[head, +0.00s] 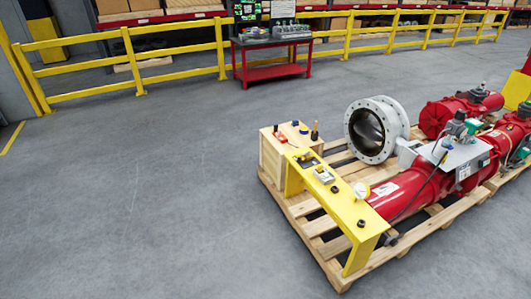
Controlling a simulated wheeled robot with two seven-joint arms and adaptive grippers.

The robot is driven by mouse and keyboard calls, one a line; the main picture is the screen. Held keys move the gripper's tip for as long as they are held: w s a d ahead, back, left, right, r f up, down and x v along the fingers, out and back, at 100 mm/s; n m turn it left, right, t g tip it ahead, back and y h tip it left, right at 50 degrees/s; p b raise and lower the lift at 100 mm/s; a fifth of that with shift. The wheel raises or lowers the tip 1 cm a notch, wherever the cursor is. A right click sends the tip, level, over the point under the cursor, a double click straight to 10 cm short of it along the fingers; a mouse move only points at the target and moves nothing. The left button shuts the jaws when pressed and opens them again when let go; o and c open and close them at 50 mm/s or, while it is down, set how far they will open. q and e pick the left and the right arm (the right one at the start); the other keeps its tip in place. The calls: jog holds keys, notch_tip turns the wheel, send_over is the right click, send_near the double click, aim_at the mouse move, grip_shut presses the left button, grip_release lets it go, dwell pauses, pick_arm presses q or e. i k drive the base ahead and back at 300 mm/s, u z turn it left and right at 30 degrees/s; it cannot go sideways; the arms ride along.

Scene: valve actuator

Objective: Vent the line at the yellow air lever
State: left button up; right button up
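A red valve actuator (400,190) with a long cylinder lies on a wooden pallet (308,207). A grey round valve body (377,130) stands upright behind it. A yellow stand (345,208) runs along the pallet's near left side, with small dark knobs, a pale boxy fitting (324,174) and a small dark and yellow fitting (305,157) on its top. A white round gauge (361,190) sits beside the stand. I cannot tell which small part is the yellow air lever, nor its position. Neither of my grippers is in view.
A wooden crate (272,158) with small tools on top stands at the pallet's left corner. Another red actuator (440,113) lies behind. A red workbench (270,73) stands by a yellow guard rail (180,76). The grey floor at left and front is clear.

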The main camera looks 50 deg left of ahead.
aim_at(307, 154)
jog(key=u, duration=1.65)
jog(key=i, duration=0.5)
jog(key=u, duration=1.25)
jog(key=i, duration=2.95)
jog(key=z, duration=1.5)
jog(key=i, duration=0.8)
jog(key=z, duration=0.85)
